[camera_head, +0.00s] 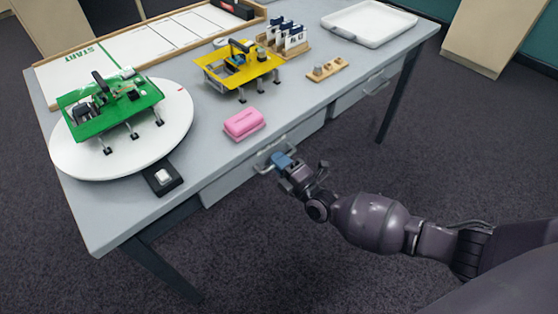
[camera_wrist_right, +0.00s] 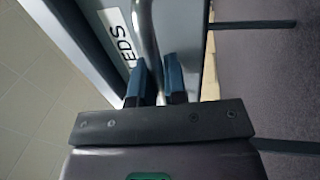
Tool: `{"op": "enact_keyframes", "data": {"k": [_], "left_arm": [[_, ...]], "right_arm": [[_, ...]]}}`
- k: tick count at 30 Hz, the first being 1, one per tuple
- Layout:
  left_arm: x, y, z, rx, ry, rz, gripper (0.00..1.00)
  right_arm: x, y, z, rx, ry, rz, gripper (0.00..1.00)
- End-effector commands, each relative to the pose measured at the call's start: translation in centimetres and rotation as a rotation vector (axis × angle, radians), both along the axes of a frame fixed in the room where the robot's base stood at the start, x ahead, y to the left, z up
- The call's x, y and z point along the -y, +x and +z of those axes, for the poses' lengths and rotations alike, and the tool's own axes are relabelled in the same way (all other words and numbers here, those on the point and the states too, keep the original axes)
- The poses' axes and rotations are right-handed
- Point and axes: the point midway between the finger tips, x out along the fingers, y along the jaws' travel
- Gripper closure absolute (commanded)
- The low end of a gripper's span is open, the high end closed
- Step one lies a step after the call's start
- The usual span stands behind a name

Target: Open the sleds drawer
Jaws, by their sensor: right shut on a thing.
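The sleds drawer (camera_head: 228,182) is a grey drawer under the front edge of the table, and it looks closed. Its bar handle (camera_head: 262,165) sticks out from the front. In the right wrist view, a white label (camera_wrist_right: 119,38) ending in "EDS" shows on the drawer front beside the handle (camera_wrist_right: 147,35). My right gripper (camera_head: 282,160) has its blue fingers at the handle, shut on the bar; the fingers also show in the wrist view (camera_wrist_right: 155,82). My left gripper is not in view.
The grey table (camera_head: 210,158) carries a green sled (camera_head: 110,105) on a white turntable (camera_head: 180,120), a yellow sled (camera_head: 238,68), a pink block (camera_head: 244,123) and a black switch box (camera_head: 162,180). A second drawer handle (camera_head: 376,86) is to the right. Floor before the drawer is clear except my arm.

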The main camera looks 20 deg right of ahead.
Motion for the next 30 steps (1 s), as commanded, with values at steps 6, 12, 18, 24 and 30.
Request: {"op": "enact_keyframes", "data": {"k": [6, 12, 18, 24, 30], "left_arm": [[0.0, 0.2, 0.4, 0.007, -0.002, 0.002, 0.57], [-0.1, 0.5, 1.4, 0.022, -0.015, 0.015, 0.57], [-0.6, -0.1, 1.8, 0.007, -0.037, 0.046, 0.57], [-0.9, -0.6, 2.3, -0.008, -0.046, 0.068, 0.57], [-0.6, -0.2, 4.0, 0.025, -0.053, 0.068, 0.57]], "right_arm": [[0.2, -0.4, 0.2, 0.002, 0.0, 0.0, 1.0], [1.0, -2.6, 0.6, 0.005, -0.001, -0.004, 1.0], [2.5, -6.8, 0.8, 0.005, -0.001, -0.004, 1.0], [4.3, -11.9, 0.7, 0.005, 0.001, -0.004, 1.0], [6.2, -17.1, 0.5, 0.002, 0.0, -0.004, 1.0]]}}
